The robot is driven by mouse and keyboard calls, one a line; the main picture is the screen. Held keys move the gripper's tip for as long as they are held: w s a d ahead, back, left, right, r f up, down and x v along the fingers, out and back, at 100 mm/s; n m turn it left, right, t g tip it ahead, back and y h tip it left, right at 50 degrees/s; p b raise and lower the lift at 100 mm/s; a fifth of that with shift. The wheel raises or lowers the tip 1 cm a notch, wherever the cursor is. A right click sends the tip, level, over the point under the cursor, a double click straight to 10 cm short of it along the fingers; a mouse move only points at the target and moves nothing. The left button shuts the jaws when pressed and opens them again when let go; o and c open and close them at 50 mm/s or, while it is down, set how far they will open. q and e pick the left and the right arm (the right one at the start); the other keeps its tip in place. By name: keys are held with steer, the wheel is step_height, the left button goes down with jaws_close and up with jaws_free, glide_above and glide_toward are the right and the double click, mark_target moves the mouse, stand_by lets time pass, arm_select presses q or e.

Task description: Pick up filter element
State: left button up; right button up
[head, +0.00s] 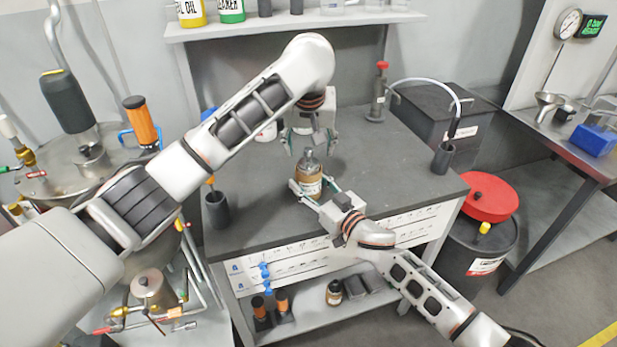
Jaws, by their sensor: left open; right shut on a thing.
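My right gripper (313,191) is shut on a brown bottle (309,172) with a pale label and a grey top. The bottle stands about upright, at the front middle of the dark bench top (390,160). I cannot tell whether its base touches the bench. My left gripper (310,147) is open, pointing down, with its fingers around or just above the bottle's top. I cannot tell whether they touch it. I cannot make out which thing is the filter element.
A dark cup (216,210) stands at the bench's left front, another (443,157) at its right. A black drum (483,246) with a red lid (487,197) is right of the bench. The bench's right middle is clear.

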mark_target(308, 151)
arm_select(q)
steer(key=shift+x, duration=2.4)
steer(key=shift+w+a, duration=0.1)
steer(key=c, duration=1.6)
steer(key=shift+r, duration=0.1)
step_height(308, 151, up, 18)
arm_select(e)
steer(key=o, duration=1.3)
steer(key=shift+s+d, duration=0.1)
